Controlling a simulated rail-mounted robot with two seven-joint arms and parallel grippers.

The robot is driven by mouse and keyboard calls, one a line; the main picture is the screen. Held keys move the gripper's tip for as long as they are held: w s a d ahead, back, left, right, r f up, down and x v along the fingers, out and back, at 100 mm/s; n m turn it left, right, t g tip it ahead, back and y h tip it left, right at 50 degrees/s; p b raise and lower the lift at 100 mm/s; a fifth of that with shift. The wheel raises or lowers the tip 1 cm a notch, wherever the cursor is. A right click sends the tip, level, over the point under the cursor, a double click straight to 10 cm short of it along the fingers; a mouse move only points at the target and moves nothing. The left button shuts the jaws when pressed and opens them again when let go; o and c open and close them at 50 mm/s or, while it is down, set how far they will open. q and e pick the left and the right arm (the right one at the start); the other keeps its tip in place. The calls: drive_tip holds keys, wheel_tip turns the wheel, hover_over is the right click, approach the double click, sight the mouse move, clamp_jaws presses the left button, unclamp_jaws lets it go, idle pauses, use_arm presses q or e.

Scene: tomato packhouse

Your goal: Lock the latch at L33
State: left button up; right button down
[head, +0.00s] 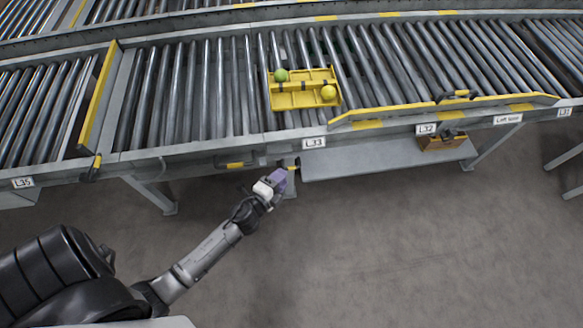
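The L33 label (314,143) is on the front rail of the roller conveyor. Just left of and below it, a small yellow-tipped part (293,167) shows at the rail's lower edge; it may be the latch, but its position is too small to read. My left gripper (284,179), with a white body and purple end, reaches up to this part from below. I cannot tell whether it touches the part or whether its fingers are open. My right gripper is not in view.
A yellow tray (304,104) with a green and a yellow ball sits on the rollers above L33. A yellow bar (445,104) runs along the rail by L32. A grey shelf (385,161) lies below. The floor in front is clear.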

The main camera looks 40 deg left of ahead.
sight(291, 168)
use_arm(q)
drive_tip(key=shift+w+a+f+b, duration=0.1)
drive_tip(key=shift+w+f+b, duration=0.1)
drive_tip(key=shift+w, duration=0.75)
drive_tip(key=shift+w+a+f+b, duration=0.1)
drive_tip(key=shift+w+b, duration=0.1)
drive_tip(key=shift+w, duration=0.8)
drive_tip(key=shift+w+a+f+b, duration=0.1)
drive_tip(key=shift+w+b, duration=0.1)
drive_tip(key=shift+w, duration=0.75)
drive_tip(key=shift+c, duration=0.4)
clamp_jaws()
